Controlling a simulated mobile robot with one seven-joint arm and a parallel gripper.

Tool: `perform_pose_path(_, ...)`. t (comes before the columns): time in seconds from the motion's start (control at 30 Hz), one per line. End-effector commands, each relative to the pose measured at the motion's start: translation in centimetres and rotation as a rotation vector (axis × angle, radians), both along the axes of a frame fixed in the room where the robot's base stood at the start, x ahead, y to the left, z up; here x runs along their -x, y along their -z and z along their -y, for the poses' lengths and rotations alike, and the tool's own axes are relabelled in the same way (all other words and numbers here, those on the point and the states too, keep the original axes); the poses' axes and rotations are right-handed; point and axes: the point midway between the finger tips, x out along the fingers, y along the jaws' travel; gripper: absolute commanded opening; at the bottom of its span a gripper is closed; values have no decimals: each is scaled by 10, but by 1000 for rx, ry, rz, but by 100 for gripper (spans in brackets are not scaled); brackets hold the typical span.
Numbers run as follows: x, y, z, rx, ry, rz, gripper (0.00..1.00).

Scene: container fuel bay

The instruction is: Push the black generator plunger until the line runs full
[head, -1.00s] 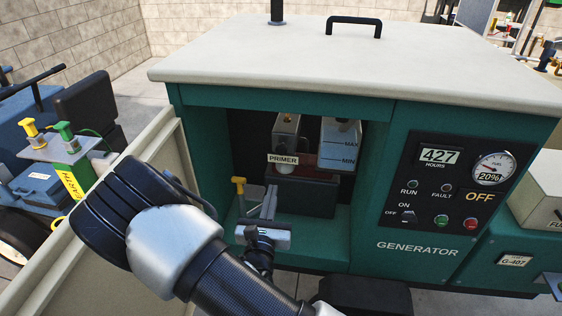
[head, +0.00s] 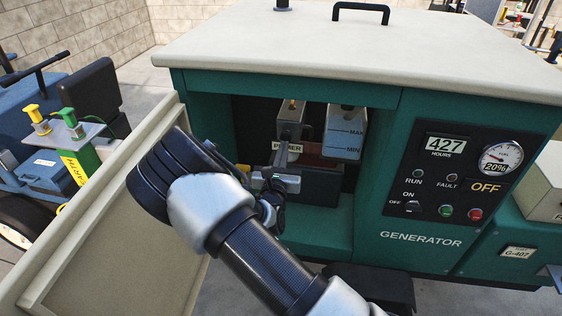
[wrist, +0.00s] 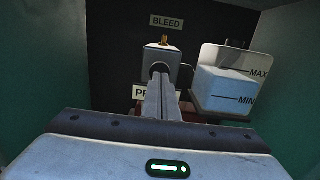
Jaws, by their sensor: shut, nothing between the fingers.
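The grey primer body (head: 290,118) sits inside the generator's open bay, with a PRIMER label on its front that my fingers partly cover. In the wrist view the primer block (wrist: 162,55) is straight ahead, with a dark round end (wrist: 160,68), likely the black plunger, just beyond my fingertips. My gripper (head: 281,152) is shut and empty, pointing into the bay at the front of the primer; in the wrist view its fingers (wrist: 161,82) line up with the dark end. I cannot tell whether they touch it. The fuel gauge (head: 500,157) reads 20%, and the panel says OFF.
A white tank (head: 345,132) with MAX and MIN marks stands right of the primer. A BLEED label (wrist: 166,22) is above a brass screw (wrist: 164,41). The open door panel (head: 115,240) is left of my arm. The generator's lid (head: 330,55) overhangs the bay.

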Motion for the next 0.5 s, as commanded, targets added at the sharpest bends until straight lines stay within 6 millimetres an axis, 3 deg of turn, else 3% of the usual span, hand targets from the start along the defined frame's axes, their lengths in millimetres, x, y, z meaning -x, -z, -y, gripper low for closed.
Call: perform_pose_path(0.5, -10, -1, 2, 1, 1, 1, 0)
